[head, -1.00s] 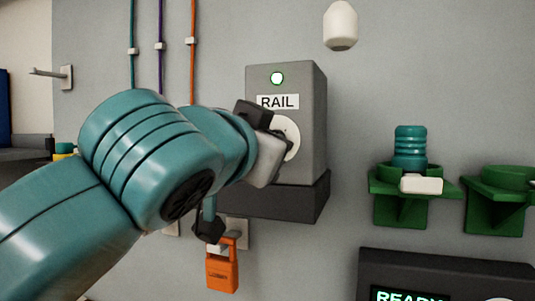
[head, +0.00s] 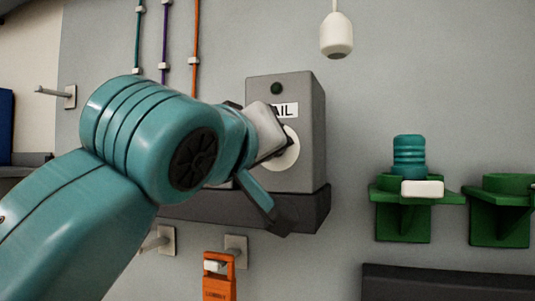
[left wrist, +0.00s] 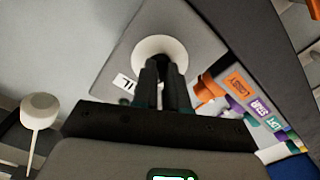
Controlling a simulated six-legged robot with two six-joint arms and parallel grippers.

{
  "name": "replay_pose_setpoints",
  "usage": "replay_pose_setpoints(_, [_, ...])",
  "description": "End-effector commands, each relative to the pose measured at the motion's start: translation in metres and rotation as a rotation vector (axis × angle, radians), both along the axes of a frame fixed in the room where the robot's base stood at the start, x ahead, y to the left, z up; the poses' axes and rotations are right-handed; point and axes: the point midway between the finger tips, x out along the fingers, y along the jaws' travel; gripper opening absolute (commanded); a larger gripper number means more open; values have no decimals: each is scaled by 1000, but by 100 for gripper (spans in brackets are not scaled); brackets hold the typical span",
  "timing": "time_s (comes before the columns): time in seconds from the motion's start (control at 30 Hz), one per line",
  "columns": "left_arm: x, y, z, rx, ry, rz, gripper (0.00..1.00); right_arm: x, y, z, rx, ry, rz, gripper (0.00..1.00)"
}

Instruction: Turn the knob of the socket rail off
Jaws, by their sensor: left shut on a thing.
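The socket rail unit is a grey box (head: 312,125) with a partly covered label ending in "AIL". Its indicator lamp (head: 276,88) is dark. A round white dial plate (head: 290,152) is on its front and also shows in the left wrist view (left wrist: 160,47). My left gripper (head: 270,138) is in front of this plate. In the left wrist view its dark fingers (left wrist: 164,82) are close together against the plate's middle, shut on the knob, which they mostly hide. In the head view the gripper is rolled at a slant. My right gripper is in neither view.
A dark ledge (head: 305,212) is below the box. An orange tag (head: 218,284) hangs beneath it. Green wall holders (head: 403,222) stand right, one with a teal cylinder (head: 409,155). A white pendant (head: 337,40) hangs above. Coloured labels (left wrist: 237,84) show in the left wrist view.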

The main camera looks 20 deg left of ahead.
Motion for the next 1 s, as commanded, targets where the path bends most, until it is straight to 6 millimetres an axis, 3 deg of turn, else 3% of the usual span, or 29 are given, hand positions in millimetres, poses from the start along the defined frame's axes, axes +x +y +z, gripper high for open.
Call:
replay_pose_setpoints(0.4, [0, -1, -3, -239, 17, 1, 0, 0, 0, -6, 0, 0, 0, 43])
replay_pose_setpoints(1.0, [0, -1, -3, -298, 19, 1, 0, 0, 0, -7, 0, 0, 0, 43])
